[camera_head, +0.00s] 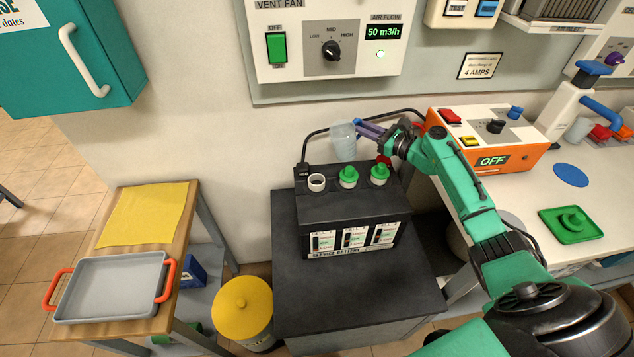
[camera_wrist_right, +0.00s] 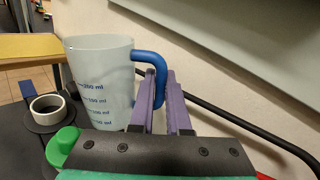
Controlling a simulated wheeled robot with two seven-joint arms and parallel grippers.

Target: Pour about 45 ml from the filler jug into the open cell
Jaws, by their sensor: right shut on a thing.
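The filler jug (camera_head: 343,141) is translucent with a blue handle. It is held about upright above the back of the black service battery (camera_head: 350,212), right of the open cell. My right gripper (camera_head: 366,130) is shut on the jug's handle, and its purple fingers (camera_wrist_right: 165,105) show beside the handle in the right wrist view. The jug (camera_wrist_right: 95,85) shows blue ml marks there; its liquid level is unclear. The open cell (camera_head: 317,182) is a white ring at the battery's left; it also shows in the wrist view (camera_wrist_right: 47,107). Green caps (camera_head: 348,176) (camera_head: 379,173) cover the other cells.
A black cable runs behind the battery. An orange charger (camera_head: 485,140) stands on the right bench. A green tray (camera_head: 572,225) there holds a loose green cap. A yellow-lidded bin (camera_head: 242,306) and a table with a grey tray (camera_head: 112,285) stand at left.

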